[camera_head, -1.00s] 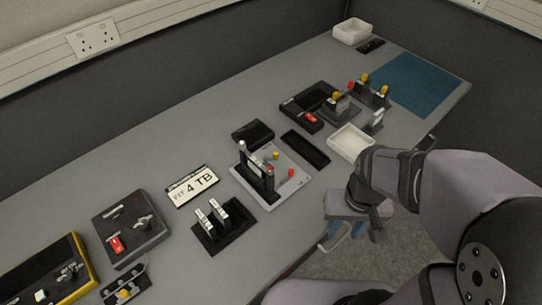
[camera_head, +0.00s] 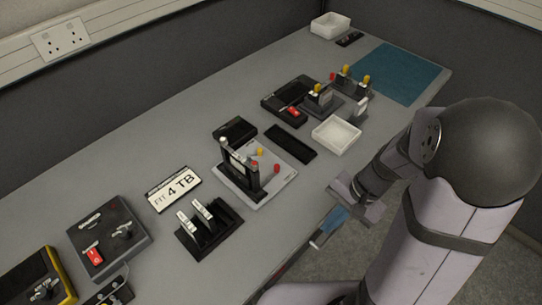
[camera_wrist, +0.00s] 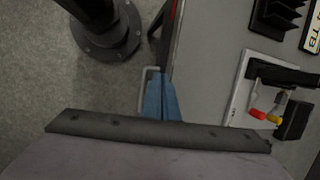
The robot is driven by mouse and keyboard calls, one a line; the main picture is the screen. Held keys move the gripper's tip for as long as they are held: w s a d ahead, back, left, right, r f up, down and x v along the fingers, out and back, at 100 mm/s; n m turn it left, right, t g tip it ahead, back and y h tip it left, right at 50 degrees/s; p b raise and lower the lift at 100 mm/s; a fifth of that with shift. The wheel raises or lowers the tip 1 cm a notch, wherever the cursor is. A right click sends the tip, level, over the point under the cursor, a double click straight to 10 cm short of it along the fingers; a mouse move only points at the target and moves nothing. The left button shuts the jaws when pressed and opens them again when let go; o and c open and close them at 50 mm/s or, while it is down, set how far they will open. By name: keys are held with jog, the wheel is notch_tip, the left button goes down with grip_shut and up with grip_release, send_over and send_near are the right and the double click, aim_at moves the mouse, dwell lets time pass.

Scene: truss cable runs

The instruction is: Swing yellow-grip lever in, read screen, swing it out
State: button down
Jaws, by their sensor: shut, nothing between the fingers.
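A pale plate (camera_head: 282,185) on the bench carries a black upright frame (camera_head: 238,172), a lever with a yellow grip (camera_head: 260,152) and one with a red grip (camera_head: 277,168). In the wrist view the yellow grip (camera_wrist: 274,118) and red grip (camera_wrist: 257,114) lie close together at right. My gripper (camera_head: 334,221), with blue fingers, is shut and empty off the bench's front edge, apart from the levers. Its fingers (camera_wrist: 160,100) show centrally in the wrist view. Other yellow knobs (camera_head: 319,89) stand farther back. I cannot make out a screen reading.
A white tray (camera_head: 337,135) and black tray (camera_head: 291,144) lie beyond the plate. A "FIT 4 TB" card (camera_head: 174,189) and black rack (camera_head: 209,232) lie to its left. A teal mat (camera_head: 400,73) covers the far end. A pale loop (camera_wrist: 147,85) is beside my fingers.

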aim_at(262, 154)
jog(key=w+a+m+t, duration=0.1)
jog(key=w+m, duration=0.1)
jog(key=w+a+r+m+y, duration=0.1)
jog(key=w+m, duration=0.1)
jog(key=w, duration=0.1)
jog(key=w+a+r+m+t+y, duration=0.1)
jog(key=w+m, duration=0.1)
jog(key=w, duration=0.1)
jog(key=shift+a+r+t, duration=0.15)
jog(key=shift+t, duration=0.15)
jog(key=w+a+r+m+t+y, duration=0.2)
jog(key=w+r+m, duration=0.3)
jog(key=m, duration=0.5)
jog(key=w+t, duration=0.1)
jog(key=w, duration=0.1)
jog(key=shift+w+r+m+t, duration=0.3)
jog(key=shift+w+m, duration=0.1)
jog(key=shift+a, duration=0.1)
